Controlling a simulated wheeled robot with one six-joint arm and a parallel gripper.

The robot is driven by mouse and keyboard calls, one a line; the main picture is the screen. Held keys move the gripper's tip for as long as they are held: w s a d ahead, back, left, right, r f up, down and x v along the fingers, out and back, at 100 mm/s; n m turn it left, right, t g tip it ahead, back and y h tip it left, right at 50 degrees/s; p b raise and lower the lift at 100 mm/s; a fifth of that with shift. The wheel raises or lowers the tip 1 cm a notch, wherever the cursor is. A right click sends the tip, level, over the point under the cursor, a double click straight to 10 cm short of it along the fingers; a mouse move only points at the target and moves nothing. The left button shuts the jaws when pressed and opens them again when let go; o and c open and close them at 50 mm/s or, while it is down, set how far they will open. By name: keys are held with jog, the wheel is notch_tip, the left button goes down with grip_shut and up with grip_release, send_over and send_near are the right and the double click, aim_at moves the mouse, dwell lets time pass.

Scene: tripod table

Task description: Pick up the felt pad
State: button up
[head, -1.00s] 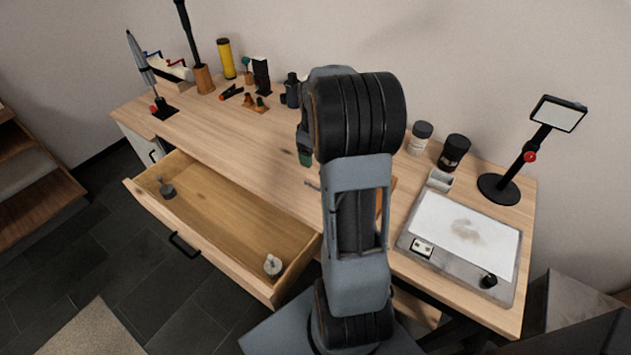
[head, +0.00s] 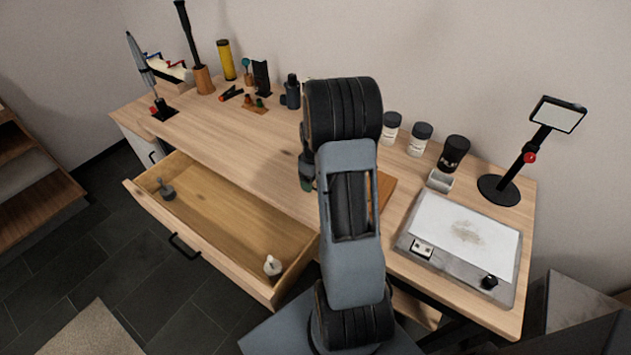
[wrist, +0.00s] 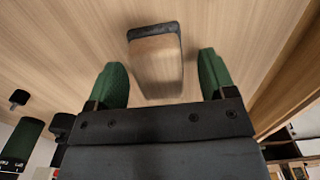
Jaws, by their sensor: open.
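In the wrist view a small block (wrist: 155,65) with a light brown face and a dark grey strip at its far end lies on the wooden surface; it seems to be the felt pad. My gripper (wrist: 161,65) is open, with one green finger to the left of the block and one to the right. The fingers appear apart from it, and nothing is held. I cannot tell the height of the fingertips above the surface. In the head view my arm hides the pad and most of the gripper; only a bit of green finger (head: 306,184) shows.
The desk (head: 235,143) is clear left of my arm. An open drawer (head: 215,215) juts out at the front. Jars (head: 420,138), a light box (head: 465,232) and a stand (head: 498,188) are on the right. Small tools and a yellow cylinder (head: 226,60) stand at the back left.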

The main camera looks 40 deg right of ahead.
jog(key=shift+c, duration=0.2)
jog(key=c, duration=1)
jog(key=shift+r, duration=0.65)
jog(key=s+a+r, duration=0.3)
jog(key=r, duration=0.1)
jog(key=s+a+r, duration=0.3)
jog(key=s, duration=0.1)
jog(key=s+a+r, duration=0.3)
jog(key=r, duration=0.1)
jog(key=shift+s+a+r, duration=0.15)
jog(key=shift+a+r, duration=0.15)
jog(key=shift+r, duration=0.05)
